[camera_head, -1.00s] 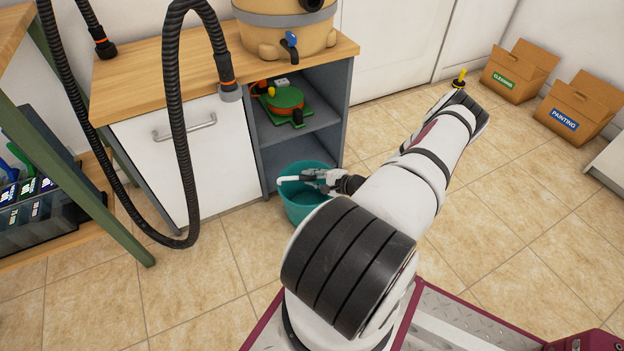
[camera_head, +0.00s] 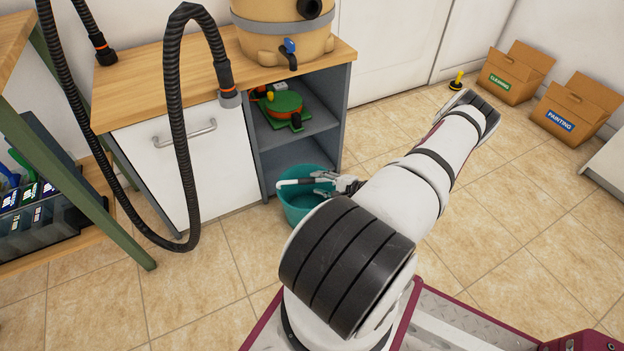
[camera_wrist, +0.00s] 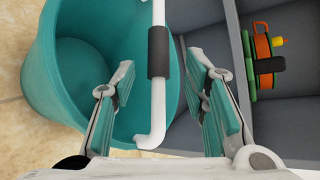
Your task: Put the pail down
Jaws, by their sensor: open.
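A teal pail (camera_head: 298,212) stands low by the open shelf unit, partly hidden behind my arm; I cannot tell for sure whether its base rests on the floor. In the wrist view the pail (camera_wrist: 48,75) looks empty. Its white handle (camera_wrist: 158,105), with a dark grip sleeve, crosses the view between my fingers. In the head view the handle (camera_head: 293,183) sticks out to the left. My gripper (camera_wrist: 163,100) is open, its teal finger pads apart on either side of the handle, with a gap on both sides. It also shows in the head view (camera_head: 325,185).
A grey shelf unit (camera_head: 345,105) under a wooden top (camera_head: 120,92) is close behind the pail, with a green and orange item (camera_head: 283,103) on its shelf. A black hose (camera_head: 178,130) hangs at the left. Cardboard boxes (camera_head: 512,78) stand far right.

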